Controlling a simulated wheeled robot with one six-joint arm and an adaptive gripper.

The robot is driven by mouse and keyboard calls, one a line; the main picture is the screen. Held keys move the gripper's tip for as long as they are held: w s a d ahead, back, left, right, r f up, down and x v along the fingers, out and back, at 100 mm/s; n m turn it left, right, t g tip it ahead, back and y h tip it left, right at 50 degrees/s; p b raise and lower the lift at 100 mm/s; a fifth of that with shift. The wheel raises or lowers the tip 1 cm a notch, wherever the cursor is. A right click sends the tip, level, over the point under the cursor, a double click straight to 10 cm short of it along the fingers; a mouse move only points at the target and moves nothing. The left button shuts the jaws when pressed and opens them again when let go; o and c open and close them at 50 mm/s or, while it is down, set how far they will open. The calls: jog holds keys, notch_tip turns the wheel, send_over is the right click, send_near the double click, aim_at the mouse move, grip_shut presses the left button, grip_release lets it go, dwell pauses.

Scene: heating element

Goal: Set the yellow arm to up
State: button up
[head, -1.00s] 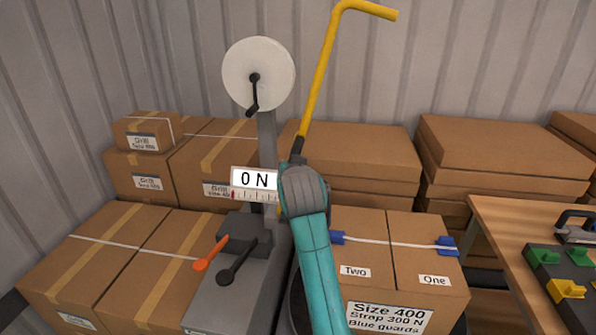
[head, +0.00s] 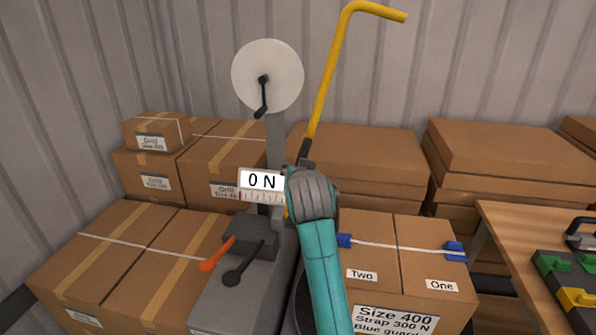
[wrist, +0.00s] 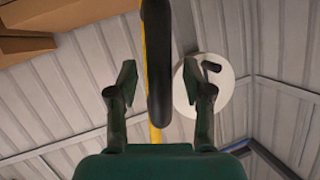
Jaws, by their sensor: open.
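The yellow arm (head: 327,85) stands raised on the strapping machine, leaning a little right, with its top bent to the right. Its lower end is hidden behind my wrist in the head view. In the wrist view, my gripper (wrist: 158,88) is open, with one finger on each side of a thick black bar. The yellow arm (wrist: 154,134) shows as a strip beside and below that bar. I cannot tell whether either finger touches it. In the head view my wrist and teal forearm hide most of the gripper.
The machine carries a white reel (head: 268,76), a "0 N" display (head: 262,181), an orange lever (head: 217,254) and a black lever (head: 243,264). Strapped boxes (head: 395,270) stand at right, more boxes (head: 130,255) at left. A wooden table (head: 520,228) is at far right.

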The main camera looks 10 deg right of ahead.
jog(key=v, duration=1)
jog(key=shift+s, duration=0.3)
jog(key=s+d+f+n, duration=0.1)
jog(key=s+d+f, duration=0.1)
jog(key=s+f, duration=0.55)
jog(key=s+d+f+n+y, duration=0.15)
jog(key=s+f, duration=0.35)
jog(key=f, duration=0.6)
jog(key=s+d+f+h, duration=0.1)
jog(key=s+d+f, duration=0.2)
jog(key=s+f, duration=0.5)
jog(key=s+d+f, duration=0.1)
jog(key=s+f, duration=0.2)
jog(key=s, duration=0.5)
jog(key=s+d+f, duration=0.2)
jog(key=s+f, duration=0.2)
jog(key=s, duration=0.3)
jog(key=d+v, duration=0.1)
jog(key=v, duration=1.7)
jog(key=shift+d+f+n+t, duration=0.15)
jog(key=shift+f+n+t, duration=0.15)
jog(key=shift+f+n, duration=0.1)
